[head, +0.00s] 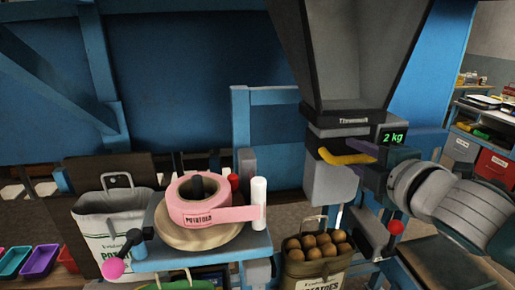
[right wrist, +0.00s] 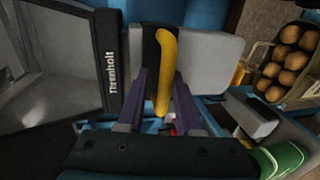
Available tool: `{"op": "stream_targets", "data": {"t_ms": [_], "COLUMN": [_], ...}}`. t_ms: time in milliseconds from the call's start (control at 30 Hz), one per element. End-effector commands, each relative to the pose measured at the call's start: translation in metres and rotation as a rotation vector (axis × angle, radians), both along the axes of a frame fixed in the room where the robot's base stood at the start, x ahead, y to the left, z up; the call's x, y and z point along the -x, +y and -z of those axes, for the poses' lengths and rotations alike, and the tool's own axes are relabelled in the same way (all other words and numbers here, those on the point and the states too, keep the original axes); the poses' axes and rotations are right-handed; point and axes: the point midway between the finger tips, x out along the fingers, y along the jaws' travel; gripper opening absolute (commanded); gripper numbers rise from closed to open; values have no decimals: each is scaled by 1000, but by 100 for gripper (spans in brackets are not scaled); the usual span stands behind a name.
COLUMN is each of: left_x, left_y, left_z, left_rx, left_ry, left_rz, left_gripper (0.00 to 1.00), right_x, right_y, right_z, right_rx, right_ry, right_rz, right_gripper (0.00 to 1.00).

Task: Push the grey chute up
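The light grey chute (head: 328,183) hangs under the weighing head marked "Threnholt", below a dark grey hopper (head: 345,60). It also shows as a grey block in the right wrist view (right wrist: 212,62). A yellow curved handle (head: 338,157) sticks out at the chute's top front. My right gripper (head: 368,148) comes in from the right at this handle. In the right wrist view its two purple fingers (right wrist: 161,90) stand on either side of the yellow handle (right wrist: 165,60), with a gap showing on one side. My left gripper is not in view.
A sack of potatoes (head: 318,262) stands open below the chute. The display (head: 392,138) reads 2 kg. A blue stand with a pink tape roll (head: 200,205) is left of it. A red knob (head: 396,227) sits under my right arm. An open white sack (head: 110,220) stands further left.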

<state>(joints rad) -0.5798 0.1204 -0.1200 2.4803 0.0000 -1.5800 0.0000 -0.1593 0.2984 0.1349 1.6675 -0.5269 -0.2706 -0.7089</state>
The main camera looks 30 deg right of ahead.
Motion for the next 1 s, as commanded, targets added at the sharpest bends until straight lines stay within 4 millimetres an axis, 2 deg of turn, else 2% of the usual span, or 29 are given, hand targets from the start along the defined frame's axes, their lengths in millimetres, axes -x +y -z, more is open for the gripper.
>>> {"op": "stream_targets", "data": {"t_ms": [33,167,533,1000], "left_x": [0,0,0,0], "left_y": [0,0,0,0], "left_z": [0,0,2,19], "left_rx": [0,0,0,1], "left_ry": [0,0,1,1], "left_rz": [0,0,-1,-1], "left_gripper": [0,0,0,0], "right_x": [-1,0,7,78], "right_y": [0,0,2,24], "right_z": [-2,-1,1,-14], "right_rx": [1,0,-1,-1], "right_ry": [-4,-1,5,4], "right_rz": [-1,0,2,2], "right_gripper": [35,50,50,50]}}
